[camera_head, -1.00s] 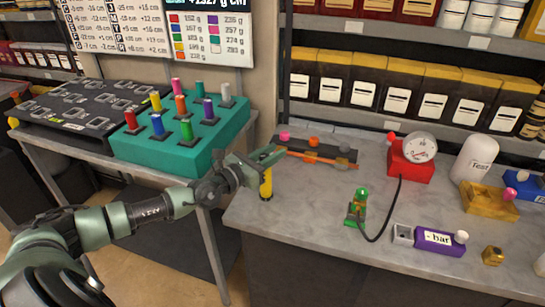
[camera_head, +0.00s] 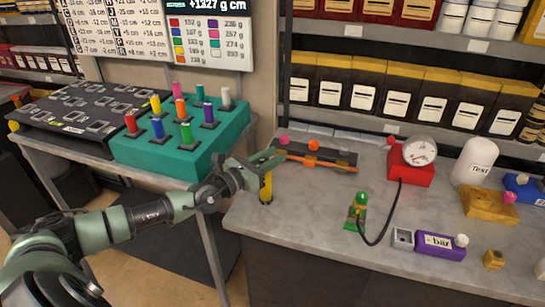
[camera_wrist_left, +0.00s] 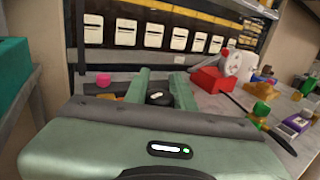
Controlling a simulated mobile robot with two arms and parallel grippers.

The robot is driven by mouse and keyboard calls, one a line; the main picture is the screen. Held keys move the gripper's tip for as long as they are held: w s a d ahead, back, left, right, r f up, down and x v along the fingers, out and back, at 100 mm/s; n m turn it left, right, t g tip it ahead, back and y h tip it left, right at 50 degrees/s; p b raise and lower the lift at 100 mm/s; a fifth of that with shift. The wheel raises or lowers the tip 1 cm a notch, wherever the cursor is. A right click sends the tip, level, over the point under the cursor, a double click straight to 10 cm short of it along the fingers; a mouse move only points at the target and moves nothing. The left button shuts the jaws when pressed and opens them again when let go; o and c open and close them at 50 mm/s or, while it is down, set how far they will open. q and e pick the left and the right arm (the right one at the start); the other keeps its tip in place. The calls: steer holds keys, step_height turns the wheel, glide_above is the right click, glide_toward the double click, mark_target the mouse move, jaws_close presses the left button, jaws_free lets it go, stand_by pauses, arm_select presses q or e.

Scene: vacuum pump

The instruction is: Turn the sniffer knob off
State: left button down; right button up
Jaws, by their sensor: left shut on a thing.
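My left gripper (camera_head: 264,165) is at the left end of the grey workbench, above a short yellow cylinder (camera_head: 266,188) with a dark base. In the left wrist view, my left gripper (camera_wrist_left: 160,90) has its two green fingers on either side of a dark round knob (camera_wrist_left: 158,98) with a pale mark. The gripper is shut on this knob, seen from above. I cannot read any label that names it as the sniffer knob. The fingers hide its top in the head view. My right gripper is not in view.
A dark panel (camera_head: 325,153) with pink and orange knobs and an orange bar lies just right of the gripper. A green valve (camera_head: 359,209) with a black hose leads to a red gauge box (camera_head: 411,170). A teal block (camera_head: 150,155) with coloured pegs stands left.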

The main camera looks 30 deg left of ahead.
mark_target(261, 163)
arm_select(q)
steer(key=c, duration=1.2)
jaws_free()
steer(key=shift+r, duration=0.1)
steer(key=shift+o, duration=0.2)
steer(key=shift+b+v, duration=0.9)
steer(key=shift+v, duration=3)
